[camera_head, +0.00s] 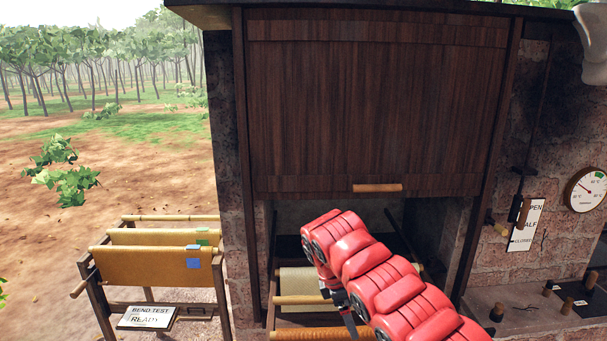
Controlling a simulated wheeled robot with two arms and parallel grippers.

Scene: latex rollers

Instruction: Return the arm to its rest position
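My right arm, with red segmented covers, comes in from the bottom right and reaches in front of the opening under the raised wooden door (378,110). Its end bends down near the middle. A dark part of my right gripper (350,318) shows beside the wooden bars, partly hidden by the arm. I cannot tell whether its fingers are open or shut, or touching a bar. A pale sheet (300,285) hangs in the opening behind it. My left arm and gripper are not in view.
A rack (90,290) with tan sheets and a "BEND TEST READY" sign (147,317) stands at the left. The door handle (377,188) is above my arm. A gauge (587,190), lever sign (526,224) and stone ledge (535,312) are at the right.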

